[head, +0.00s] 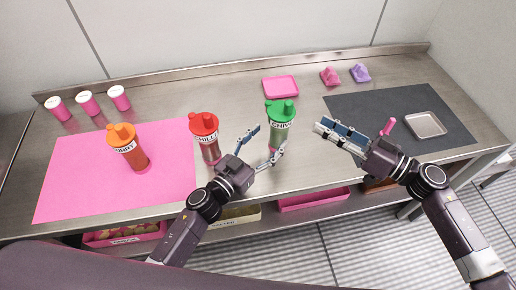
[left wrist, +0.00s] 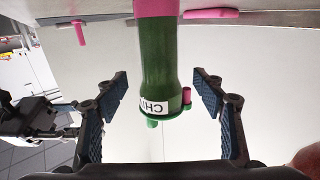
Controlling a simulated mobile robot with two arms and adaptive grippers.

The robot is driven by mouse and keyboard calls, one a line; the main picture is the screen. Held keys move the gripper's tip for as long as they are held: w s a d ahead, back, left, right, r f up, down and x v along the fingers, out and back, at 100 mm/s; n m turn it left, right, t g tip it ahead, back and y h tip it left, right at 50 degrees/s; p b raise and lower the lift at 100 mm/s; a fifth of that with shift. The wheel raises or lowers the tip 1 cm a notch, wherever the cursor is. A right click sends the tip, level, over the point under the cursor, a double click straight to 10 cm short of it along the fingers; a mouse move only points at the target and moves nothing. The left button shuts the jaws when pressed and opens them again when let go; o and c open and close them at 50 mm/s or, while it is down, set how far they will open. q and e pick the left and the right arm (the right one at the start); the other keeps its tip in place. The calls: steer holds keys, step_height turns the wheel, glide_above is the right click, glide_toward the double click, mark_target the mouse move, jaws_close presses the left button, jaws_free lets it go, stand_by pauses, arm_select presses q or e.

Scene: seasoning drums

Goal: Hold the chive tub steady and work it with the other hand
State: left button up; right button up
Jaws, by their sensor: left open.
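The chive tub (head: 280,125) stands upright on the steel worktop, with a green lid and spout and a white label. In the left wrist view the green tub (left wrist: 160,65) shows between the spread fingers, with gaps on both sides. My left gripper (head: 266,145) is open at the tub's near left side. My right gripper (head: 328,130) is to the right of the tub, apart from it, its fingers pointing left. Its fingers overlap in the head view, so its opening is unclear.
A red chilli tub (head: 206,135) stands left of my left gripper. An orange tub (head: 128,147) stands on the pink mat (head: 80,190). Behind are a pink tray (head: 280,86) and small pink (head: 330,76) and purple (head: 360,73) items. A metal tray (head: 425,124) lies on the dark mat (head: 365,103).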

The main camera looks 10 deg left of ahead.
mark_target(282, 105)
arm_select(q)
steer(key=x, duration=0.6)
